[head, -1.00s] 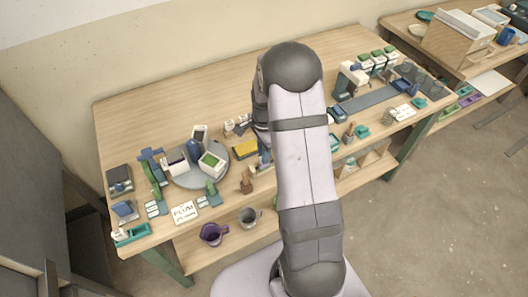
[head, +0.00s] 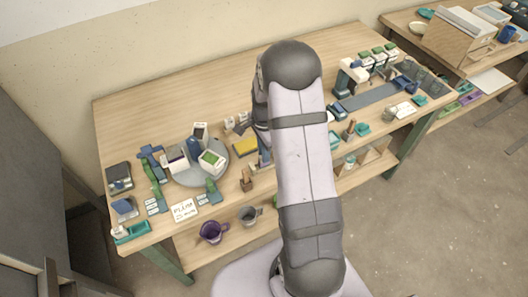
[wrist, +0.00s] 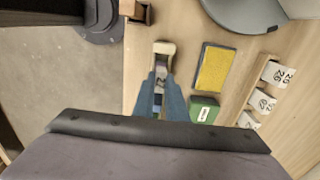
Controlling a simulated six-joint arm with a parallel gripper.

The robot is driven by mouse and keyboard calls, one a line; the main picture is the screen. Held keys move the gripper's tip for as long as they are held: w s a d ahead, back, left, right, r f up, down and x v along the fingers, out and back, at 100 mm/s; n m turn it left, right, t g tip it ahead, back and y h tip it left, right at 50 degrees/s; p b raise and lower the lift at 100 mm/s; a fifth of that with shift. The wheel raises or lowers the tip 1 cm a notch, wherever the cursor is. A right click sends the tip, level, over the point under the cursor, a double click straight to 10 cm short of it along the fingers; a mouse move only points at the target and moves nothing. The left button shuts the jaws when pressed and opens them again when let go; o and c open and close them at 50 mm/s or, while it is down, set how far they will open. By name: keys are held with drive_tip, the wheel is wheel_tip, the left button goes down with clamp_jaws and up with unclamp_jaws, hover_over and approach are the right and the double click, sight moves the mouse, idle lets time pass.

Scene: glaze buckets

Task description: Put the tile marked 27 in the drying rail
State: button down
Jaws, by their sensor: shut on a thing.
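My gripper (wrist: 159,103) has its blue fingers shut on a small pale piece with a dark mark (wrist: 161,73), which looks like a tile; its number is not legible. A cream, rounded piece (wrist: 163,48) shows just beyond the fingertips. Several white tiles with dark numbers (wrist: 276,73) stand in a wooden rail (wrist: 256,82) at the right of the wrist view. I cannot read 27 for certain on any of them. In the head view the rail and tiles (head: 237,124) are small, and my arm hides most of my gripper.
A grey turntable (head: 218,172) with several containers is to the left in the head view. The back of the bench (head: 190,105) is clear.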

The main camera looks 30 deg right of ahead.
drive_tip(key=shift+f, duration=0.35)
idle(0.4)
drive_tip(key=c, duration=1.7)
unclamp_jaws()
drive_tip(key=shift+r, duration=0.1)
drive_tip(key=shift+r+p, duration=2.7)
drive_tip(key=shift+r, duration=0.8)
